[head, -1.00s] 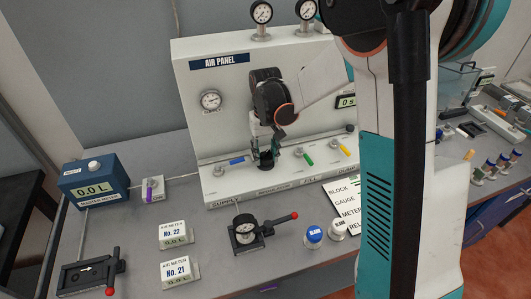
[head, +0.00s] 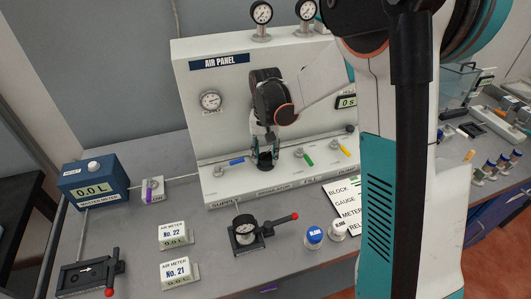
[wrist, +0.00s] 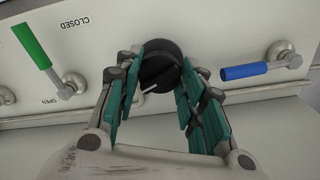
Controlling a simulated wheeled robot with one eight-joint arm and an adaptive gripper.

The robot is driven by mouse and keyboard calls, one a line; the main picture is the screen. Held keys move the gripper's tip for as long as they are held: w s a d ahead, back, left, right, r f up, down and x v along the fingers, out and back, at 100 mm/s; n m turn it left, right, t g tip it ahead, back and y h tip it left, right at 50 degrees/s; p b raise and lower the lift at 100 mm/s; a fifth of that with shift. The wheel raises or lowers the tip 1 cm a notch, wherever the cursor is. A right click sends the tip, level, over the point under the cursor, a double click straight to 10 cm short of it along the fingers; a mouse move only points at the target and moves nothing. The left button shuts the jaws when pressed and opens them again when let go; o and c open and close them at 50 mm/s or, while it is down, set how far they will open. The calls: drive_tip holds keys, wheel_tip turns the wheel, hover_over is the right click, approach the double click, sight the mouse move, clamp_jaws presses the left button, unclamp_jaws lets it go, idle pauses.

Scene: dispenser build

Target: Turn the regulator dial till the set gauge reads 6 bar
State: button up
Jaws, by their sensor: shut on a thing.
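The black regulator dial (head: 265,160) is on the lower front of the white air panel (head: 300,75). My gripper (head: 265,155) reaches down to it, fingers on either side. In the wrist view the dial (wrist: 160,62) sits between the teal fingers of my gripper (wrist: 160,80), which are shut on it. A pale mark on the dial points to the lower left there. A round gauge (head: 210,101) is on the panel face, and two gauges (head: 261,13) (head: 306,9) stand on top. Their readings are too small to tell, and I cannot tell which is the set gauge.
A blue-handled valve (wrist: 245,72) and a green-handled valve (wrist: 32,46) flank the dial in the wrist view. A yellow-handled valve (head: 342,148) is further right. A blue master meter (head: 92,182) and small air meters (head: 174,234) stand on the bench.

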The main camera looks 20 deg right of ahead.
sight(265, 153)
drive_tip(key=o, duration=1)
drive_tip(key=shift+o, duration=0.2)
drive_tip(key=shift+r, duration=0.1)
wheel_tip(265, 153, up, 12)
